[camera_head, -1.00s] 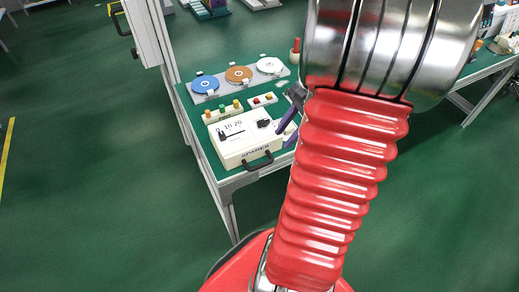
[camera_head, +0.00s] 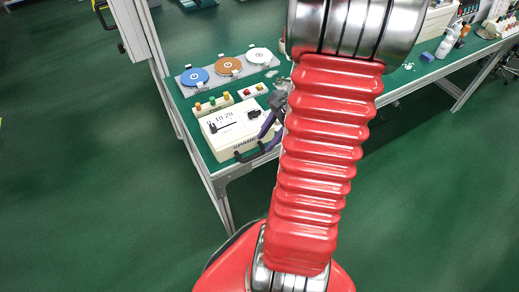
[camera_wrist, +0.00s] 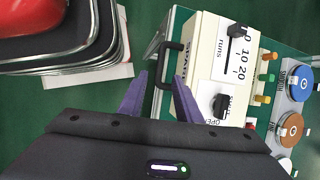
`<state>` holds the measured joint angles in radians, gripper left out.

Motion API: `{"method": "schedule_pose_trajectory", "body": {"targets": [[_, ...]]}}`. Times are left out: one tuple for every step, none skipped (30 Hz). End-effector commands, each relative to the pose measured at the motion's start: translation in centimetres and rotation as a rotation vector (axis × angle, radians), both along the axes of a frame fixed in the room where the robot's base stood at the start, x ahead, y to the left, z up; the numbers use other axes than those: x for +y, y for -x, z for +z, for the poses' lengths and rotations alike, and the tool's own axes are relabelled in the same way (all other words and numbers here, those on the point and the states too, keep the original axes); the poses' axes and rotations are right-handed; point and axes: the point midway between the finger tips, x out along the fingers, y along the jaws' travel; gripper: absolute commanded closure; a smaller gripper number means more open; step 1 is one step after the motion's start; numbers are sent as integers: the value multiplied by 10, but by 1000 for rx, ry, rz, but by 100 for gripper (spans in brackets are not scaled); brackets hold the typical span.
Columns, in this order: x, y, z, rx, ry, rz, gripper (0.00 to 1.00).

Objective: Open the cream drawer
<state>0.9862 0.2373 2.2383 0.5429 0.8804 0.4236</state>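The cream drawer unit (camera_head: 226,131) sits at the front corner of the green-topped bench, with a dark bow handle (camera_head: 247,156) on its lettered front. It also shows in the wrist view (camera_wrist: 208,62), where the handle (camera_wrist: 161,65) stands out toward the left. The drawer looks closed. My gripper (camera_wrist: 159,80) is open, its purple fingers pointing at the front. In the wrist view the lower end of the handle lies between the fingertips; I cannot tell whether they touch it. In the head view my gripper (camera_head: 270,133) is just right of the handle, partly hidden by my arm.
Behind the unit are a strip of coloured buttons (camera_head: 213,104) and a grey tray (camera_head: 184,86) with blue, brown and white discs. A white cabinet post (camera_head: 130,30) stands at the bench's left. The green floor before the bench is clear.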

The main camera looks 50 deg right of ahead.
Motion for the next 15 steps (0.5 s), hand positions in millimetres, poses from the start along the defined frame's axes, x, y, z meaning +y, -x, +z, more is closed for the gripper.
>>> {"method": "schedule_pose_trajectory", "body": {"targets": [[4, -2, -8, 3, -4, 0, 69], [6, -3, -12, 3, -4, 0, 69], [7, -4, -18, 3, -3, 1, 69], [9, -6, -22, 3, -4, 2, 69], [10, -7, -26, 2, -4, 1, 69], [12, -9, -32, 3, -3, 1, 69], [14, -10, -36, 3, -3, 1, 69], [15, -11, -40, 3, -3, 0, 69], [17, -12, -44, 3, -3, 1, 69], [18, -13, -47, 2, -3, 2, 69], [19, -14, -50, 2, -2, 1, 69], [20, -15, -54, 2, -3, 0, 69], [21, -16, -56, 2, -3, 0, 69], [21, -16, -58, 2, -3, 0, 69], [22, -17, -59, 2, -1, 1, 69]]}}
